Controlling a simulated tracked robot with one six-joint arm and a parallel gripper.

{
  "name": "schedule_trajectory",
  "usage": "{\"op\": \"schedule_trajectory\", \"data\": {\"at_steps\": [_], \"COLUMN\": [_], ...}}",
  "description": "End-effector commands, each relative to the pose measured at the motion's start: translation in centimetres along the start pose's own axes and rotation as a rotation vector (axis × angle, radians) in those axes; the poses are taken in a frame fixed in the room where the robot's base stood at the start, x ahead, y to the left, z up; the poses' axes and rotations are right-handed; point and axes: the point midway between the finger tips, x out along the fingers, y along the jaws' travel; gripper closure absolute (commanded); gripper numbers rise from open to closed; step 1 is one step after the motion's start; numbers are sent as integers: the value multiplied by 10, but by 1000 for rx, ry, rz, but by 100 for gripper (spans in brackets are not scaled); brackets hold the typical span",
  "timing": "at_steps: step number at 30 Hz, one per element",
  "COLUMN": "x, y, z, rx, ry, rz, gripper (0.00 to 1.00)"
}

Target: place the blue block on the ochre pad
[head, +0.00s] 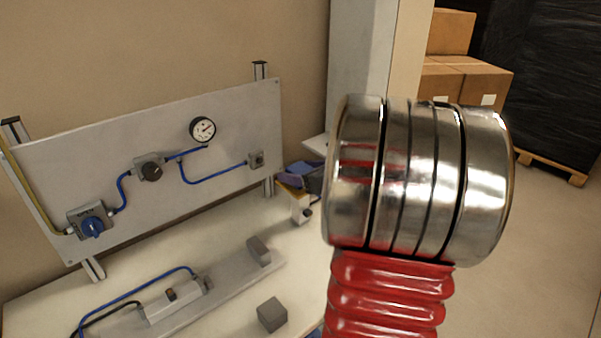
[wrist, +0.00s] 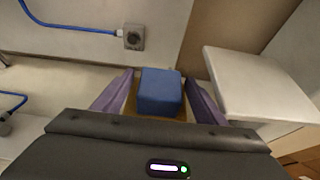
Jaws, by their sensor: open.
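The blue block (wrist: 160,92) stands between the two purple fingers of my gripper (wrist: 160,80) in the wrist view. The fingers are open, with a narrow gap on each side of the block. Ochre surface of the pad (wrist: 130,104) shows beside and under the block, so the block appears to rest on it. The pad's near part is hidden by my gripper body. In the head view my arm covers much of this area, and only a small blue and purple patch shows left of it.
An upright grey panel with a gauge (head: 203,129) and blue tubing stands behind the bench. A white box-like surface (wrist: 262,86) is close to the right of my fingers. Grey blocks (head: 271,314) (head: 259,251) lie on the bench. Cartons (head: 466,84) stand at the back right.

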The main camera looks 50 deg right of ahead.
Motion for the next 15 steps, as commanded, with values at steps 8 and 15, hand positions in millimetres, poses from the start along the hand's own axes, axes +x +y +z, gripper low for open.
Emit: {"op": "schedule_trajectory", "data": {"at_steps": [8,15], "x": [-33,-72], "y": [-1,-1], "z": [0,0], "rx": [0,0], "ry": [-1,-1], "rz": [-4,-4], "gripper": [35,35]}}
